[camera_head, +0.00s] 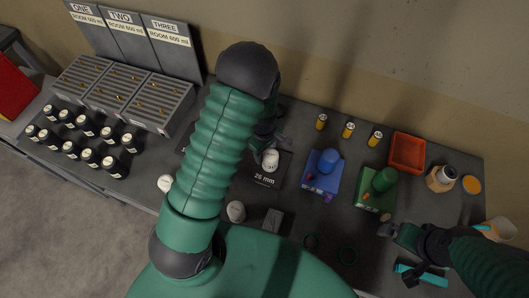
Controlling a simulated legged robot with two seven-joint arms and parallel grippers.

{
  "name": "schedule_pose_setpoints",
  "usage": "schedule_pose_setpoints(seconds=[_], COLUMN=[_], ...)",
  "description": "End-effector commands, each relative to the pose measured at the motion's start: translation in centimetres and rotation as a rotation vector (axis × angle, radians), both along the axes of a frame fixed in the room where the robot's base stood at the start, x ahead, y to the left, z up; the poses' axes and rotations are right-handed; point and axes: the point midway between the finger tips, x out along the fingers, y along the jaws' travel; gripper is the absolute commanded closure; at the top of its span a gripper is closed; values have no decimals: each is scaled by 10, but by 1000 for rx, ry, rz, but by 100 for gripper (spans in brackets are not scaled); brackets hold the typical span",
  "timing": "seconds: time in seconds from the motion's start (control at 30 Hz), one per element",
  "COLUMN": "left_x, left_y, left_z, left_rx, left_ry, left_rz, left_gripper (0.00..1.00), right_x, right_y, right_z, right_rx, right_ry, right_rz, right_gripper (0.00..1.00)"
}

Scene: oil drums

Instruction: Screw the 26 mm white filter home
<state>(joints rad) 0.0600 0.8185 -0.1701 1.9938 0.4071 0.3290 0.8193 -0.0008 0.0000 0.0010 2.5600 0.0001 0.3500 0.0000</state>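A white filter (270,160) with dark print sits over the dark plate marked 26 mm (264,180). My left gripper (268,146) is right at the filter's far side, its fingers close to or touching it. The arm and the small size hide whether the fingers grip it.
A blue block (323,171) and a green block (375,191) stand right of the plate. Behind are small yellow vials (348,130) and an orange tray (407,153). Dark bottles (87,126) and a grey rack (125,92) fill the left.

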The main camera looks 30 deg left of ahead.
Motion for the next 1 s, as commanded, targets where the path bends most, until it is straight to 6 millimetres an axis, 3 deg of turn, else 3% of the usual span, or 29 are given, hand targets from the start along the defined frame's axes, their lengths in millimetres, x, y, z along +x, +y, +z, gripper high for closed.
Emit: schedule_pose_setpoints(seconds=[0.03,0.3,0.53,0.77,1.0], left_x=[-3,-4,-3,0,0], left_y=[-4,-9,-5,-3,-1], left_z=[0,1,-1,-1,-1], left_rx=[-1,-8,-12,-8,-6], left_ry=[7,10,8,-5,-6], left_rz=[-4,-9,-35,-515,-559], left_gripper=[65,99,99,99,99], right_x=[0,0,0,0,0], right_y=[0,-1,-1,-1,-1], right_z=[0,0,-1,-9,-9], right_rx=[0,-1,0,0,0], right_ry=[0,0,0,0,0], right_rz=[-1,-2,-2,-1,-2], right_gripper=[0,0,0,0,0])
